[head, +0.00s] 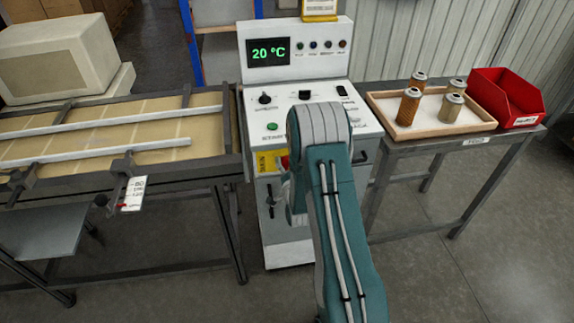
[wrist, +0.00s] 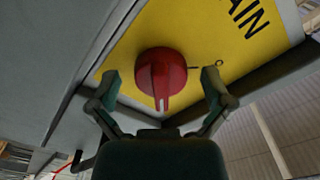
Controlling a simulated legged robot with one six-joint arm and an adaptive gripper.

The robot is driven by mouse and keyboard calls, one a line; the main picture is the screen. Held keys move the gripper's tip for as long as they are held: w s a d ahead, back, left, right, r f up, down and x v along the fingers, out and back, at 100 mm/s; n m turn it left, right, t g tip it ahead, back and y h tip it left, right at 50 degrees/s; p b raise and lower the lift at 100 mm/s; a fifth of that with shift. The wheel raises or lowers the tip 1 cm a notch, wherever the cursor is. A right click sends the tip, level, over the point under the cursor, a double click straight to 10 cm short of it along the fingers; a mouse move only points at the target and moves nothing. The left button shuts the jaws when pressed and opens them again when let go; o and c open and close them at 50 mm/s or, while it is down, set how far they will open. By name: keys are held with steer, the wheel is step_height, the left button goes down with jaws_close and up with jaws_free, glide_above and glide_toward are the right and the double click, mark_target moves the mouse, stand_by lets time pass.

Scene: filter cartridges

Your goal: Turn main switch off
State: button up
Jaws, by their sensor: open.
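The main switch is a red rotary knob (wrist: 162,76) on a yellow plate (wrist: 215,30) with the letters "AIN" showing in the wrist view. Its white pointer mark faces the bottom of that picture, away from the small "O" mark at its right. My gripper (wrist: 160,84) is open, with one finger on each side of the knob and visible gaps to it; depth is unclear. In the head view, the yellow plate (head: 267,162) and a sliver of the red knob (head: 284,162) show on the cabinet's front; my arm hides the rest and my gripper.
The white cabinet (head: 290,245) has a 20 °C display (head: 268,51), knobs and a green button (head: 272,127) on top. A wooden tray (head: 437,130) with filter cartridges and a red bin (head: 507,98) stand right. A conveyor table (head: 110,175) stands left.

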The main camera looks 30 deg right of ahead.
steer(key=c, duration=1.1)
steer(key=n, duration=0.4)
steer(key=shift+n, duration=0.3)
steer(key=n, duration=0.4)
steer(key=shift+n, duration=0.3)
steer(key=n, duration=0.4)
steer(key=shift+n, duration=2.4)
